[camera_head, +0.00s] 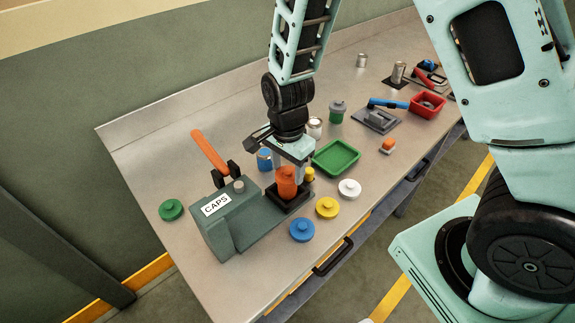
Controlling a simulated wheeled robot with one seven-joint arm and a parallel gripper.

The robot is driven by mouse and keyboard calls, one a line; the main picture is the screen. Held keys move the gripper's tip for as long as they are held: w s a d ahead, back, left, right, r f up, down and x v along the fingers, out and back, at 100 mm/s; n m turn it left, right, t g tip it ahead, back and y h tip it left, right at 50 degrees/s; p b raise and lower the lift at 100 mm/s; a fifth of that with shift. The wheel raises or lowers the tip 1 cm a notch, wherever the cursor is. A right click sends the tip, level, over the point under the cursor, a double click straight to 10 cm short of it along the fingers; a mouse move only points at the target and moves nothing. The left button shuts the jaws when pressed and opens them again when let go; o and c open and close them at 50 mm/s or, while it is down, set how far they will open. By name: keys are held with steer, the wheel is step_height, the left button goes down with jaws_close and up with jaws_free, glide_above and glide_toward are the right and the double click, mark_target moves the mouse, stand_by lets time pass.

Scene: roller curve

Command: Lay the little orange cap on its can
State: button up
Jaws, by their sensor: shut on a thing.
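My gripper (288,170) points down at the front of the table, shut on the little orange cap (287,173). The orange can (287,191) stands upright in the dark square holder (302,197) at the right end of the grey press marked CAPS. The cap is right above the can or touching its top; I cannot tell whether there is a gap. The fingers partly hide the cap.
The press's orange lever (210,153) is raised left of my gripper. A blue can (264,160), a yellow can (309,174) and a green tray (336,171) are close by. Blue (302,230), yellow (327,208), white (349,189) and green (171,210) caps lie around.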

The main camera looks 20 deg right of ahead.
stand_by(0.3)
steer(key=o, duration=1.5)
steer(key=shift+r+p, duration=3.25)
steer(key=shift+r, duration=0.3)
